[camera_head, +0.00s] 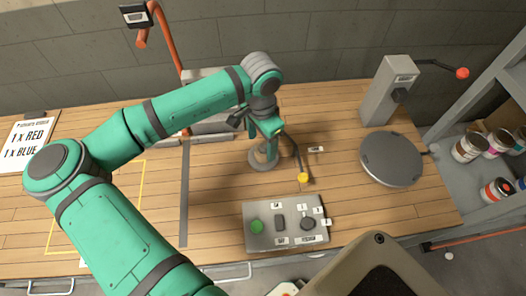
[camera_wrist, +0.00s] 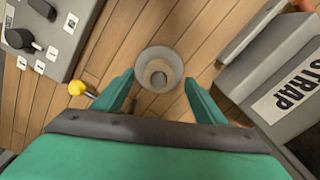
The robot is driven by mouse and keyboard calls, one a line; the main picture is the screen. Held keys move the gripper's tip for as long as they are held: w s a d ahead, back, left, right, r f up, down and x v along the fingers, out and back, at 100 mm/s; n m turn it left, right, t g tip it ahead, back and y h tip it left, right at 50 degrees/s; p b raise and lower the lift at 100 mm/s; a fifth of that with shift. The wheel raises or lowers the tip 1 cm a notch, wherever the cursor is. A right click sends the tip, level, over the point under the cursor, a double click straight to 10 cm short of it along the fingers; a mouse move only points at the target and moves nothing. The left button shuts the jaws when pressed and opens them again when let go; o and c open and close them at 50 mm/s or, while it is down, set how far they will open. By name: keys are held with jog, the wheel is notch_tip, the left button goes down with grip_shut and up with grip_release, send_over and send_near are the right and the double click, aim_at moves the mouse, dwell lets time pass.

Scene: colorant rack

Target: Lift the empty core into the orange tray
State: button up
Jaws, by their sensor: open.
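A round grey piece (camera_wrist: 147,60) with a tan ring inside it stands on the wooden bench in the wrist view. It looks like the empty core, or a holder with the core in it; I cannot tell which. My gripper (camera_wrist: 158,82) is open, with one finger to each side of this piece in the picture. I see no contact. In the head view, my gripper (camera_head: 264,138) points down over the same grey piece (camera_head: 257,164) and partly hides it. I cannot make out the orange tray in either view.
A yellow-knobbed lever (camera_head: 303,177) stands close beside my gripper. A control box (camera_head: 262,239) is in front. A grey machine labelled STRAP (camera_wrist: 285,95) is close by. A round dark plate (camera_head: 392,158) and a grey post (camera_head: 388,92) stand right. Paint cans (camera_head: 468,148) fill the shelf.

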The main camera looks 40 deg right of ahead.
jog(key=shift+d+f, duration=0.15)
jog(key=shift+f, duration=1.3)
jog(key=shift+c, duration=0.2)
jog(key=shift+s, duration=0.1)
jog(key=c, duration=1.1)
jog(key=shift+o, duration=0.2)
jog(key=shift+r, duration=0.15)
